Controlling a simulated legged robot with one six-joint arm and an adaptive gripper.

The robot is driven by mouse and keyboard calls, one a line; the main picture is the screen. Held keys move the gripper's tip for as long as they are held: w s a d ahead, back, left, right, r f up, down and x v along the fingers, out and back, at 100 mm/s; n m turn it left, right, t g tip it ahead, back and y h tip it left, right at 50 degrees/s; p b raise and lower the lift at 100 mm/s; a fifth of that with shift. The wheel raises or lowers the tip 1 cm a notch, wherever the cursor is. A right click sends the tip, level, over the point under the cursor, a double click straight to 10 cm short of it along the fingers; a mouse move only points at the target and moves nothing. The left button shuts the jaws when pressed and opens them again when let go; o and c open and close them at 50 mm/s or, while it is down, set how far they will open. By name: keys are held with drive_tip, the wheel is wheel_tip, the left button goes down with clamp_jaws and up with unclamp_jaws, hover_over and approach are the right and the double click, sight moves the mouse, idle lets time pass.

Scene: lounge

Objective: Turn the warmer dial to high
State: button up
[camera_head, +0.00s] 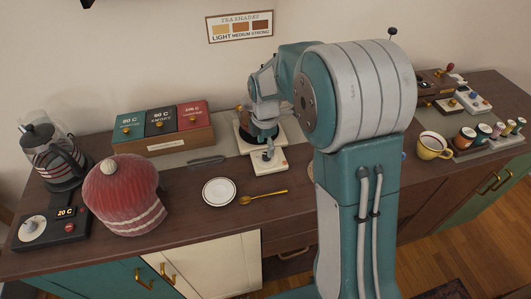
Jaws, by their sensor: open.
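A small white unit with a knob (269,167), which looks like the warmer's control box, sits at the middle of the counter. A white base with an amber-and-dark vessel (241,126) stands just behind it, partly hidden by my arm; I take this to be the warmer. My gripper (264,142) points down right over the knob, its fingers open and small in the picture. I cannot tell whether they touch the knob. The dial's setting marks are too small to read.
A white saucer (219,191) and gold spoon (263,197) lie in front. A red knitted cosy (124,196), kettle (53,157) and kettle base reading 20 C (66,228) stand left. A tea box (164,127) is behind. A yellow mug (433,147) and several jars stand right.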

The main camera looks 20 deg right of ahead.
sight(266, 154)
drive_tip(key=shift+f, duration=1.9)
clamp_jaws()
